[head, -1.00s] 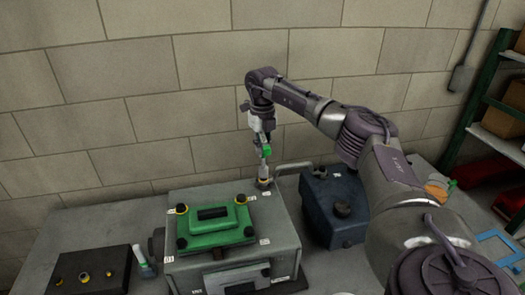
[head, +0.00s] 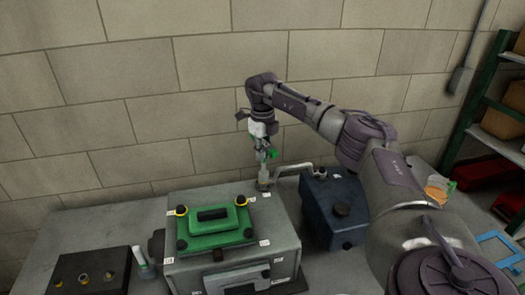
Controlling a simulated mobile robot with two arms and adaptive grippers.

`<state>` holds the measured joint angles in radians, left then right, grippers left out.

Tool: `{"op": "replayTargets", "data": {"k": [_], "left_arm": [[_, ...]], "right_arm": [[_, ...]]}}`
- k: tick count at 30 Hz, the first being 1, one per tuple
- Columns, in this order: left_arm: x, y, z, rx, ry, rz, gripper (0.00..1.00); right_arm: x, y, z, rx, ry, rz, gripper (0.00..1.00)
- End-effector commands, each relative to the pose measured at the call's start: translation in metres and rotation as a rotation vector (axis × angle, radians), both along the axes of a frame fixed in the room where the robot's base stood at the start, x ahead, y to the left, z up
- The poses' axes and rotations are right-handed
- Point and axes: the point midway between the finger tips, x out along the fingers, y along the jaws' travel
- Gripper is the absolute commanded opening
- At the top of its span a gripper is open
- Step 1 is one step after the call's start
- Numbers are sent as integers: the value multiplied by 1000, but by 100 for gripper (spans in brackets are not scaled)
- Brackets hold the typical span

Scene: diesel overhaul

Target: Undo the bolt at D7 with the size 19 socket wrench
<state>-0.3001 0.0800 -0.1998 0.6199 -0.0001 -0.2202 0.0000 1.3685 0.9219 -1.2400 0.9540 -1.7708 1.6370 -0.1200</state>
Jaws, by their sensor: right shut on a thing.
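My right gripper (head: 262,146) is shut on a socket wrench (head: 264,170), a slim grey tool with a green part showing beside the fingers. The wrench points down, roughly upright. Its lower end is at the back right corner of the grey engine block (head: 285,227), at or just over the top surface. Whether it sits on a bolt is too small to tell, and any bolt there is hidden by the tool. The small white labels on the block are not readable, so I cannot make out D7. My left gripper is not in view.
A green cover (head: 214,227) with a black handle lies on the block. A dark blue canister (head: 338,212) stands close to its right, near a grey pipe (head: 293,168). A black tray (head: 90,275) with bolts lies at left. The brick wall (head: 150,90) rises behind.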

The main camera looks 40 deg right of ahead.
Motion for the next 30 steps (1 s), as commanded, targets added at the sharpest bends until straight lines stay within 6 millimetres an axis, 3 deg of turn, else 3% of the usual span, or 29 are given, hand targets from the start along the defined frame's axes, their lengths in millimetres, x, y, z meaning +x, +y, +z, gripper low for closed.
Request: {"op": "replayTargets", "data": {"k": [30], "left_arm": [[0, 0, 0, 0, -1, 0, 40]], "right_arm": [[-4, -1, 3, 0, 3, 1820, 0]]}}
